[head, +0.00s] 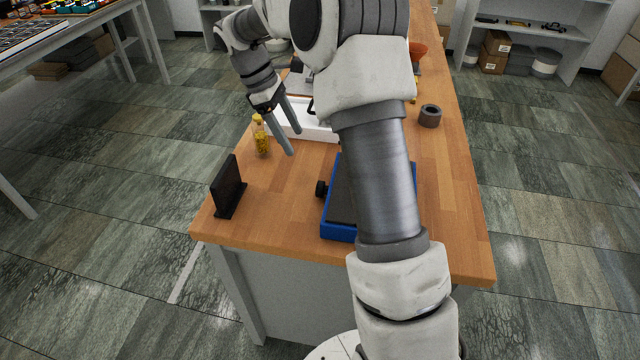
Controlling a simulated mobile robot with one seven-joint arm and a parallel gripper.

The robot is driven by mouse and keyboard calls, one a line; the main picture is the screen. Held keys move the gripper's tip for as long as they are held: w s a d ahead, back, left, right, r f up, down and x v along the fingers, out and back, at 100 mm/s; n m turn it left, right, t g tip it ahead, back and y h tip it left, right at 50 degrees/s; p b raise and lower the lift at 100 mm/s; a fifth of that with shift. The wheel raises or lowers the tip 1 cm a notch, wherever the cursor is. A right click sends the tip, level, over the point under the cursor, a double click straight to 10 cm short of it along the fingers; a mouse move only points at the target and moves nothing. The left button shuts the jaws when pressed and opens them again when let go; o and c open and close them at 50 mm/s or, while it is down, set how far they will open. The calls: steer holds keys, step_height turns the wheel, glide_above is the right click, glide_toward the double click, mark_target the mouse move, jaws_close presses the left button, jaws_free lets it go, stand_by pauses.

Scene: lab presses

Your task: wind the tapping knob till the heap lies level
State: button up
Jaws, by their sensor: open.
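A blue device (338,232) with a dark top stands on the near part of the wooden bench. A black knob (321,188) sticks out of its left side. My arm covers much of the device's right part, and I cannot make out a heap on it. My gripper (294,142) is open, its two grey fingers pointing down and right. It is beyond the knob, up and left of it in the picture, apart from it, with nothing seen between the fingers.
A small bottle with yellow contents (262,142) stands close left of my fingers. A black upright plate (228,187) stands near the left edge. A white tray (318,132) lies behind the fingers, and a dark ring (430,116) sits at right. Bare wood lies left of the knob.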

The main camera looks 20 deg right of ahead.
mark_target(318, 183)
steer(key=b+x, duration=0.1)
steer(key=x, duration=1.4)
steer(key=shift+s+d+f+b, duration=0.15)
steer(key=shift+d+f+b, duration=0.05)
steer(key=shift+f+b, duration=0.1)
jaws_close()
steer(key=shift+a+f+t+h+b, duration=0.15)
steer(key=shift+t+h+b, duration=0.15)
steer(key=shift+b, duration=0.65)
steer(key=shift+s+t+h+b, duration=0.15)
steer(key=shift+t+h+b, duration=0.3)
steer(key=shift+b, duration=0.6)
steer(key=shift+m+t+b, duration=0.3)
steer(key=shift+t+b, duration=0.15)
steer(key=shift+b, duration=0.1)
steer(key=shift+r, duration=0.2)
